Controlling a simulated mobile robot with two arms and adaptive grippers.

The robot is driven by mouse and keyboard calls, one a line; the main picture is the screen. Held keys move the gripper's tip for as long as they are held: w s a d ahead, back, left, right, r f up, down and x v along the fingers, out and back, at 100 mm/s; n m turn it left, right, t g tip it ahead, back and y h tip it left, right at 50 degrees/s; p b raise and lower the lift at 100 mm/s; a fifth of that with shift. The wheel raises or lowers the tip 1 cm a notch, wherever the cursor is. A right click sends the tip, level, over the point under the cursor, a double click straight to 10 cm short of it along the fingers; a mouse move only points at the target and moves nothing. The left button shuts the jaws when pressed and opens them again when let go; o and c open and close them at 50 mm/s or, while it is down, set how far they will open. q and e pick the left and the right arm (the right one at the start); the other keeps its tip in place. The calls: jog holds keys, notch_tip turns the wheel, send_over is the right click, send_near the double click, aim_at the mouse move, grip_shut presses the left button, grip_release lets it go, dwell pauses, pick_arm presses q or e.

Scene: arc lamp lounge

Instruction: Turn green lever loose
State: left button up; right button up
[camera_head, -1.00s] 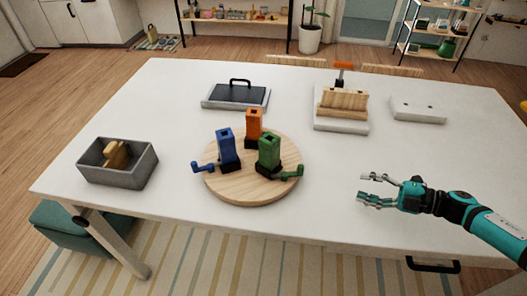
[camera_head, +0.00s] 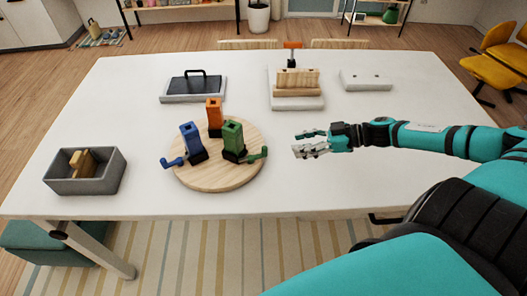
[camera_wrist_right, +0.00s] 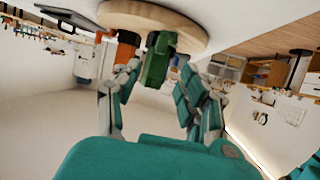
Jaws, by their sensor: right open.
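A green block (camera_head: 233,138) with a green lever (camera_head: 257,155) sticking out to its right stands on a round wooden board (camera_head: 215,181). A blue block (camera_head: 193,140) with a blue lever (camera_head: 173,163) and an orange block (camera_head: 214,114) stand on the same board. My right gripper (camera_head: 298,145) is open and empty, a short way right of the green lever, not touching it. In the right wrist view the green block (camera_wrist_right: 157,62) shows between the spread fingers, beyond them. I cannot make out the lever there. My left gripper is out of view.
A grey bin (camera_head: 86,187) with a wooden piece stands at the left. A dark plate with a handle (camera_head: 192,87), a wooden block stand (camera_head: 297,92) and a white block (camera_head: 365,80) are at the back. The tabletop (camera_head: 350,182) between board and gripper is clear.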

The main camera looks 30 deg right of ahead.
aim_at(264, 147)
jog(key=p+x, duration=0.1)
jog(key=x, duration=1)
jog(key=shift+p, duration=0.3)
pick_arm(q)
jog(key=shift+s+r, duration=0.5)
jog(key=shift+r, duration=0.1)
pick_arm(e)
jog(key=shift+w+a+f, duration=0.2)
jog(key=shift+a+f, duration=0.05)
jog(key=shift+a, duration=0.05)
